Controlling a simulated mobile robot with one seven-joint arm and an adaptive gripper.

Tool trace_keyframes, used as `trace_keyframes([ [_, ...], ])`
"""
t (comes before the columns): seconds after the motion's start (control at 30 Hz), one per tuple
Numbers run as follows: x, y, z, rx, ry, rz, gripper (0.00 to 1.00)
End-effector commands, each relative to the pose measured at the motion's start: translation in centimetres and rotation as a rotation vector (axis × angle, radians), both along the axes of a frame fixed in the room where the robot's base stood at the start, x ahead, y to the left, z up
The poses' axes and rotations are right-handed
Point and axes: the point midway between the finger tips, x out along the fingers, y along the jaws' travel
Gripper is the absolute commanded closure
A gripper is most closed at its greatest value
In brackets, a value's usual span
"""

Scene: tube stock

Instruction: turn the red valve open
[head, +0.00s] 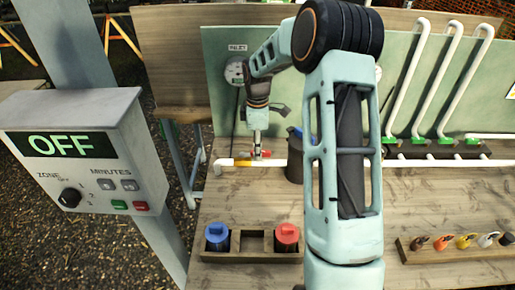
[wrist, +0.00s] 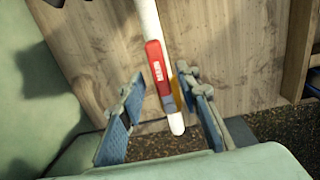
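The red valve handle (head: 265,154) is on the white pipe at the back of the bench, partly hidden by my gripper in the head view. In the wrist view the red handle (wrist: 157,66) carries a white label and lies roughly in line with the white pipe (wrist: 148,18). A yellow-orange part (wrist: 175,92) shows beside it. My gripper (head: 257,149) points down at the valve. In the wrist view my gripper (wrist: 163,84) is open, its blue fingers on either side of the pipe and handle, with visible gaps. I see no clear contact.
A control box (head: 72,150) reading OFF stands at left. A gauge (head: 235,72) marked INLET is on the green back panel. A dark container (head: 295,158) stands right of the valve. A wooden holder (head: 252,257) with blue and red caps is in front. White pipes rise at right.

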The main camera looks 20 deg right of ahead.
Motion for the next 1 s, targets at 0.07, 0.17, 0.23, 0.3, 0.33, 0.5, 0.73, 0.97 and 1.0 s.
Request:
trace_keyframes([
  [0.07, 0.0, 0.0, 0.0, 0.0, 0.001, -0.001, 0.7],
  [0.17, 0.0, 0.0, 0.3, 0.0, 0.0, -0.001, 0.7],
  [0.23, 0.0, 0.0, 1.1, 0.0, -0.001, -0.002, 0.7],
  [0.3, 0.1, 0.0, 2.2, 0.0, -0.003, -0.002, 0.7],
  [0.33, 0.0, -0.1, 2.8, -0.001, -0.003, -0.002, 0.7],
  [0.5, 0.1, -0.1, 6.5, -0.001, -0.005, -0.002, 0.7],
  [0.73, 0.1, 0.0, 10.5, -0.001, -0.003, 0.0, 0.7],
  [0.97, 0.0, 0.0, 12.0, 0.0, 0.0, 0.001, 0.7],
  [1.0, 0.0, 0.0, 12.1, 0.0, 0.0, 0.001, 0.7],
])
